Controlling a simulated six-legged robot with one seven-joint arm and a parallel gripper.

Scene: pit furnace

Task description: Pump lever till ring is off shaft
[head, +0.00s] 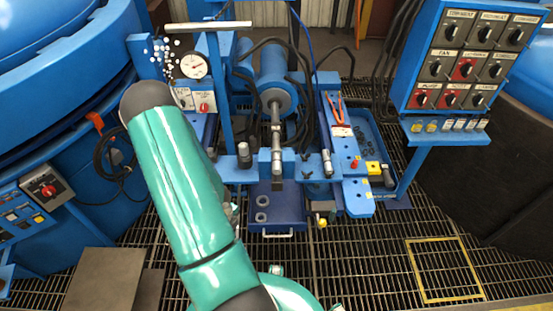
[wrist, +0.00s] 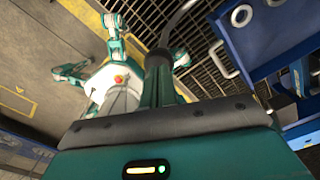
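The lever shows in the wrist view as a curved grey rod with a black grip (wrist: 158,62). My gripper (wrist: 160,82) has its teal fingers close together around the lower end of this grip, with no gap visible. In the head view my arm hides the gripper and lever. The steel shaft (head: 277,165) runs from the blue cylinder (head: 279,97) toward the blue crossbar in the middle of the machine. A collar-like part shows on the shaft, but I cannot tell if it is the ring.
A blue block with two grey rings (head: 262,217) is below the shaft. A control panel (head: 468,60) stands at the right, a pressure gauge (head: 194,66) at the upper left. A large blue vessel (head: 55,70) fills the left. Open grating (head: 350,270) is in front.

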